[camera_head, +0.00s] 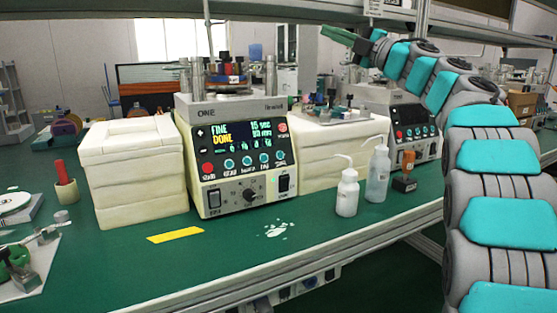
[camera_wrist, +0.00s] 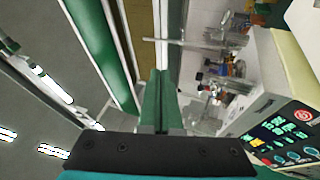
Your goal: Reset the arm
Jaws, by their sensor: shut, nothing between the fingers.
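My arm rises on the right of the head view, grey with teal pads, and bends over to the left near the top. My gripper (camera_head: 338,35) is at its end, above and behind the bench and pointing left. Its green fingers show in the wrist view (camera_wrist: 158,78), pressed together with nothing between them. It is well clear of the lapping machine (camera_head: 238,150), whose display reads "FINE DONE". The machine's panel also shows at the right of the wrist view (camera_wrist: 285,135).
The green bench (camera_head: 330,225) carries stacked white blocks (camera_head: 138,190), two squeeze bottles (camera_head: 347,192), a small orange-topped bottle (camera_head: 406,172) and a second machine (camera_head: 412,128). A yellow strip (camera_head: 174,235) and a white spill (camera_head: 278,230) lie in front. A shelf rail (camera_head: 460,33) runs near my gripper.

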